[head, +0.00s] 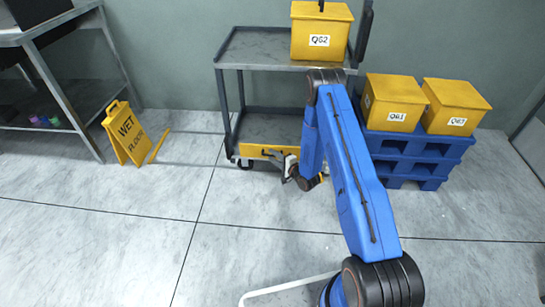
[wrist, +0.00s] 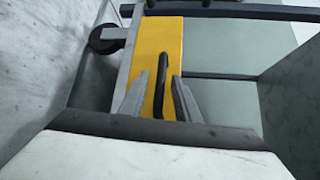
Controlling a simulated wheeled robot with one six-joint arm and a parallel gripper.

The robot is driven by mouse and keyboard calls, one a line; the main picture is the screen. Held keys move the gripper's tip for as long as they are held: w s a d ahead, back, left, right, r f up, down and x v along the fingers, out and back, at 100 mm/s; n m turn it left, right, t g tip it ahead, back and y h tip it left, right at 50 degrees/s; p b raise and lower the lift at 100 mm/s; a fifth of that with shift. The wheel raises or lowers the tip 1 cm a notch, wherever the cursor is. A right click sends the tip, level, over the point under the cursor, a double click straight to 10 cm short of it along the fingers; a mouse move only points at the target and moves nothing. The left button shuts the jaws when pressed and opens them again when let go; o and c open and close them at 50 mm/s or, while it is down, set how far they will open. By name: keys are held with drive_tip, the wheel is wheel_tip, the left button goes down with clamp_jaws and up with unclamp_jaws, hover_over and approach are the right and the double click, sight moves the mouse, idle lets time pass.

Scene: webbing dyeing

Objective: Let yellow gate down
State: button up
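The yellow gate (head: 262,150) is a low yellow panel at the front edge of the grey cart's lower shelf. In the wrist view the yellow gate (wrist: 163,38) fills the middle, with a black bar handle (wrist: 162,78) on it. My gripper (head: 280,163) is at the gate's lower front in the head view. In the wrist view my gripper (wrist: 160,88) has its two grey fingers apart, one on each side of the handle. I cannot tell whether the fingers touch it.
The grey cart (head: 228,62) carries yellow box QG2 (head: 320,30) on top. Yellow boxes QG1 (head: 393,101) and QG3 (head: 455,105) sit on a blue pallet stack (head: 415,172) to the right. A wet floor sign (head: 125,135) stands left. The floor in front is clear.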

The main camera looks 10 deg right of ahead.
drive_tip(key=shift+w+a+f, duration=0.1)
drive_tip(key=shift+w+a, duration=0.15)
drive_tip(key=shift+w, duration=0.15)
clamp_jaws()
drive_tip(key=shift+s, duration=0.1)
